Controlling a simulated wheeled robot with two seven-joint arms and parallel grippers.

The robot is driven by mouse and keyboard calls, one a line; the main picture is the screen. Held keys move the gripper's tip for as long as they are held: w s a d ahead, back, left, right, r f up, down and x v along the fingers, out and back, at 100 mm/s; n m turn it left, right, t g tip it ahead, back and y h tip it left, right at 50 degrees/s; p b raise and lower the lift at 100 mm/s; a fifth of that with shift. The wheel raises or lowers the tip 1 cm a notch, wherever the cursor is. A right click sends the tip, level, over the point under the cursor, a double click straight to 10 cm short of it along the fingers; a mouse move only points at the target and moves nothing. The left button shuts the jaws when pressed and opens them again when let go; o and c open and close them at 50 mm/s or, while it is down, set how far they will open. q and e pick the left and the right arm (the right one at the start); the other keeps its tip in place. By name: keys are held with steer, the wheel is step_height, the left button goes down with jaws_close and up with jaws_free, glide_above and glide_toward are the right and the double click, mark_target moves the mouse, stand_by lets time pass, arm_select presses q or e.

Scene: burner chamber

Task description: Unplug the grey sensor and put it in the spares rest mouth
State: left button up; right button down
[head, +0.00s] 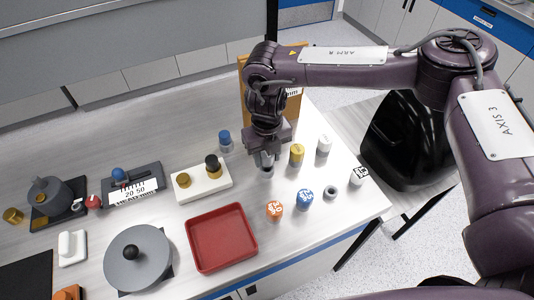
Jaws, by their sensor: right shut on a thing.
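My right gripper (265,160) points down over the table's right half and is shut on a small grey cylindrical piece (267,172), which looks like the grey sensor. The fingers hide its upper part, and I cannot tell whether its lower end touches the table. A white block (216,187) to its left carries a brass-coloured piece (183,180) and a dark piece with a brass base (212,166). A dark chamber-like device (48,190) stands at the far left. I cannot make out which part is the spares rest mouth. My left gripper is not in view.
A red tray (248,264) lies in front.

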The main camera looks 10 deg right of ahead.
steer(key=shift+f+b, duration=0.95)
steer(key=shift+f, duration=0.5)
steer(key=c, duration=0.8)
jaws_free()
steer(key=shift+r, duration=0.1)
steer(key=shift+c, duration=0.2)
steer(key=shift+r, duration=0.1)
